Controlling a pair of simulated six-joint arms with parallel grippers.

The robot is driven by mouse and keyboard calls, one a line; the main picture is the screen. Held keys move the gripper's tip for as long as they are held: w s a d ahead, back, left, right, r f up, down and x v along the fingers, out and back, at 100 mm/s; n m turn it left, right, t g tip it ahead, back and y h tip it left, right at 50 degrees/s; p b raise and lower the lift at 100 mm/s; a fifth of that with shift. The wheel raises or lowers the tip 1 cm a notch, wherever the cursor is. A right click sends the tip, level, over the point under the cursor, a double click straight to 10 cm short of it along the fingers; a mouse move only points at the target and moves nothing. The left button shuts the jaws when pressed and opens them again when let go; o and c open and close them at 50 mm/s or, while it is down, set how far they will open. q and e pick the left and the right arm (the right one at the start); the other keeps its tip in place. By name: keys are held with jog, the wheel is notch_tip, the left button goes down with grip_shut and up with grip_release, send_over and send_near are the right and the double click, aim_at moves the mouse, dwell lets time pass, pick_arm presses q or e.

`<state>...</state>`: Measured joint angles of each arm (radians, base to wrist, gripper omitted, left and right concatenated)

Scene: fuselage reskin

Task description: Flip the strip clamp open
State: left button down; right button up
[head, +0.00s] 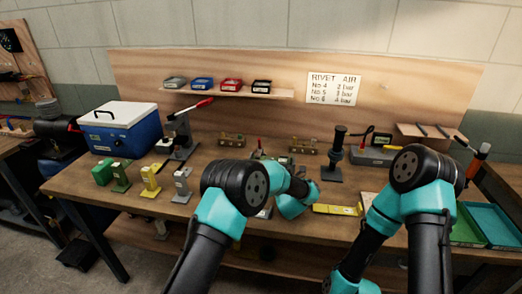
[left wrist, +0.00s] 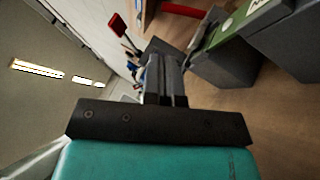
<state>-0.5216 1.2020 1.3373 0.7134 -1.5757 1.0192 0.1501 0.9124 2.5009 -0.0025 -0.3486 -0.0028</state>
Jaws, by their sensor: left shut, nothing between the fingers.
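In the left wrist view my left gripper (left wrist: 168,78) is shut and empty, its dark fingers pointing past grey blocks (left wrist: 222,62). A green strip (left wrist: 240,20) lies along the top of these blocks, with a red part (left wrist: 183,9) at the picture's top edge. I cannot tell whether that part belongs to the strip clamp. In the head view a small red upright handle (head: 259,144) shows behind my left arm, which hides most of what is below it. My left gripper is hidden there by its own arm. My right arm is at the right; its gripper does not show.
A press with a red lever (head: 201,105) and a blue cooler (head: 125,130) stand at the left of the bench. Green, yellow and grey blocks (head: 150,182) stand in front. Trays (head: 490,222) are at the right, and a dark post (head: 337,150) stands behind the arms.

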pick_arm(q)
notch_tip(320, 180, up, 3)
send_over(258, 156)
jog(key=shift+d+r, duration=0.1)
jog(key=shift+d, duration=0.1)
jog(key=shift+a, duration=0.1)
dwell(0.5)
